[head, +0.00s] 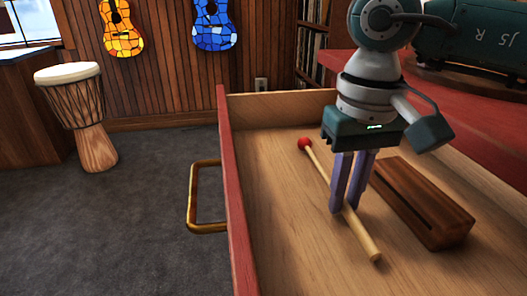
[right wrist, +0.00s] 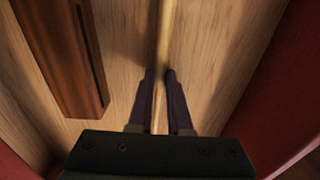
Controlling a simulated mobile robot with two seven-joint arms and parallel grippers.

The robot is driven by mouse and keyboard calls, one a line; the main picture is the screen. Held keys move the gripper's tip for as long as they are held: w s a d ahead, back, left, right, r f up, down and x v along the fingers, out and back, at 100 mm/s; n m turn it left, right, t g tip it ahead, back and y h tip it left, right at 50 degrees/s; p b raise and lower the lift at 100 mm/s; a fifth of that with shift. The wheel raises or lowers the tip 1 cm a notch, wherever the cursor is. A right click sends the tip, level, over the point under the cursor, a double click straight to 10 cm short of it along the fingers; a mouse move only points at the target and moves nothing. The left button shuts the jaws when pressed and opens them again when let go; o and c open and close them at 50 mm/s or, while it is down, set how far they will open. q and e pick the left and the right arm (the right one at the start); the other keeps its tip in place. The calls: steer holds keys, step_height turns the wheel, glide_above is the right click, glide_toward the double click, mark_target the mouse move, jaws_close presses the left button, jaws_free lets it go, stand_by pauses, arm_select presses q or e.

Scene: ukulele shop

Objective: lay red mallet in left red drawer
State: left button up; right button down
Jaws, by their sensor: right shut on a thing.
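The red mallet has a red ball head (head: 304,144) and a pale wooden stick (head: 367,239). It is in the open red drawer (head: 236,205), slanting across the pale wooden floor, at or just above it; I cannot tell if it touches. My right gripper (head: 348,210) points down into the drawer, its purple fingers shut on the stick. In the right wrist view the stick (right wrist: 163,40) runs between the fingertips (right wrist: 160,72). The mallet head is outside the wrist view. My left gripper is not in view.
A dark brown slotted wood block (head: 425,205) lies in the drawer right of the mallet; it also shows in the right wrist view (right wrist: 62,55). A brass handle (head: 192,198) juts from the drawer front. A drum (head: 85,110) stands on open carpet at left.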

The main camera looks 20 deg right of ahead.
steer(key=c, duration=0.8)
jaws_free()
steer(key=shift+o, duration=0.2)
